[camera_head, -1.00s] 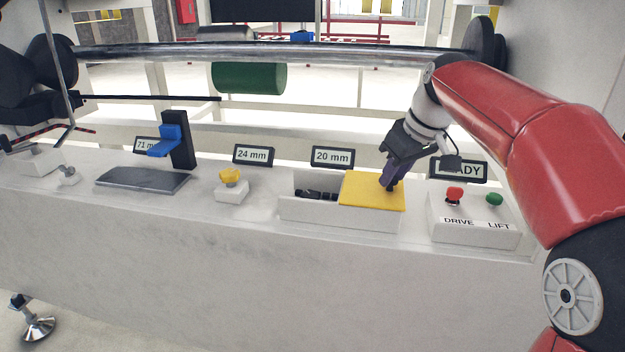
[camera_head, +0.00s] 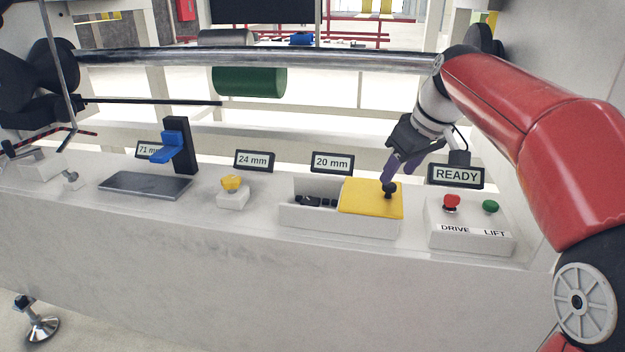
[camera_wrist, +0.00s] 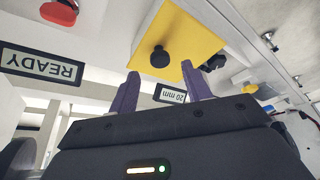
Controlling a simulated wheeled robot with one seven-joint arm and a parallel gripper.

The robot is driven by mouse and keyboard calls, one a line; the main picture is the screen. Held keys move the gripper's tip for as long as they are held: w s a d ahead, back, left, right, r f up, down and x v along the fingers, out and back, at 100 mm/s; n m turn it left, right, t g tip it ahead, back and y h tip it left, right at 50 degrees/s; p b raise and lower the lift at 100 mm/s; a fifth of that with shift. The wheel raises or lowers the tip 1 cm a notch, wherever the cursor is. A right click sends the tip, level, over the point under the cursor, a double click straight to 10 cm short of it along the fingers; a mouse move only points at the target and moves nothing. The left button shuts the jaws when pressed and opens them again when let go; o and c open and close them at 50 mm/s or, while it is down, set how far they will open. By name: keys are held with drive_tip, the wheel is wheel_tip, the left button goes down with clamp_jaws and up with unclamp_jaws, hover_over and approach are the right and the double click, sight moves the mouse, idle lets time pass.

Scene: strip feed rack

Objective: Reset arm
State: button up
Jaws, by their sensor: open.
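My gripper (camera_head: 403,165) is open and empty, with purple fingers, above and behind the yellow lid (camera_head: 362,198). The lid's black knob (camera_head: 389,189) stands just below the fingertips and is apart from them. In the wrist view, my gripper (camera_wrist: 160,84) shows its two fingers spread, with the black knob (camera_wrist: 160,57) on the yellow lid (camera_wrist: 185,30) beyond them. The lid covers the right part of a white bin (camera_head: 340,222). The bin's left part is uncovered and holds dark pieces (camera_head: 316,201).
A control box (camera_head: 470,240) with a red DRIVE button (camera_head: 451,202) and green LIFT button (camera_head: 490,207) stands right, below a READY sign (camera_head: 456,175). A yellow button (camera_head: 232,183) and blue lever (camera_head: 166,148) are left. A metal bar (camera_head: 250,57) crosses behind.

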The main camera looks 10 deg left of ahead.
drive_tip(key=p+v, duration=0.1)
drive_tip(key=v, duration=0.1)
drive_tip(key=shift+s+d+r, duration=0.1)
drive_tip(key=shift+r, duration=0.15)
